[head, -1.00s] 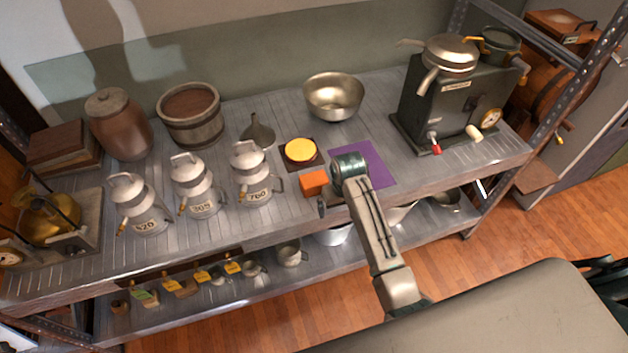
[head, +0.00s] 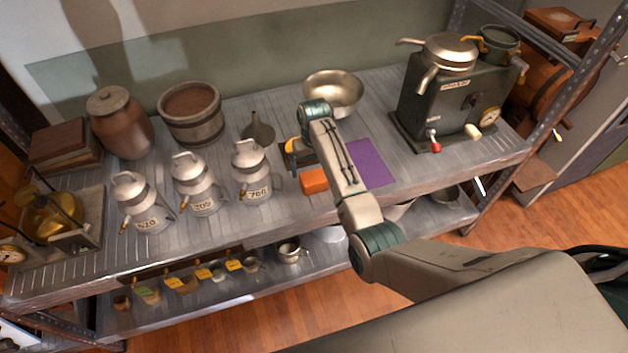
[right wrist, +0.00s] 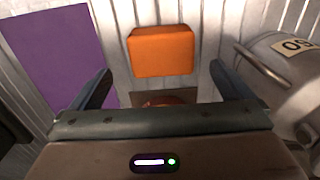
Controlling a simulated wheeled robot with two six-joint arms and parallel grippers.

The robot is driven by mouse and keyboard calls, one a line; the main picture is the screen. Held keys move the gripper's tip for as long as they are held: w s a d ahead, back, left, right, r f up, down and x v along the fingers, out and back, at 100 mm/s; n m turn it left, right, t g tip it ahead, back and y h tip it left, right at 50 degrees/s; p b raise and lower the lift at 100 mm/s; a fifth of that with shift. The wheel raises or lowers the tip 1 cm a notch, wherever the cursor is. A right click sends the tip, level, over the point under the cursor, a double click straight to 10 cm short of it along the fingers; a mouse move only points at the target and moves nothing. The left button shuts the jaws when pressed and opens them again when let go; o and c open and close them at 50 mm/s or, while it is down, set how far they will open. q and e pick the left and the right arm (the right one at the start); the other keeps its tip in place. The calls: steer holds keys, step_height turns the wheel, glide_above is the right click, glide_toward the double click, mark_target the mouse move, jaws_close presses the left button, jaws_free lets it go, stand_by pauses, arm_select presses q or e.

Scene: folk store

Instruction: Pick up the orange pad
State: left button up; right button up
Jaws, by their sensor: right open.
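The orange pad (head: 313,182) is a small block lying on the metal shelf top, near its front edge. It also shows in the right wrist view (right wrist: 162,48), uncovered, ahead of the fingers and between their lines. My right gripper (head: 298,150) is open and empty, above the dark square mat just behind the pad. In the right wrist view its two fingers (right wrist: 160,75) stand wide apart, with nothing between them touching. The purple sheet (head: 370,163) lies right of the pad, apart from it. My left gripper is not in view.
The dark mat with its yellow disc is mostly hidden by my gripper. A numbered metal can (head: 250,172) stands left of the pad, a funnel (head: 259,130) and metal bowl (head: 345,91) behind. A dark machine (head: 440,100) stands at the right.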

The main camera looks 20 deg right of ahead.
mark_target(314, 177)
steer(key=f, duration=0.2)
steer(key=f+p, duration=0.1)
steer(key=f, duration=0.2)
steer(key=shift+s+a+f+p, duration=0.1)
steer(key=shift+s+f+p, duration=0.1)
steer(key=shift+f+p, duration=0.15)
steer(key=shift+f, duration=0.4)
steer(key=shift+c, duration=0.2)
steer(key=c, duration=1)
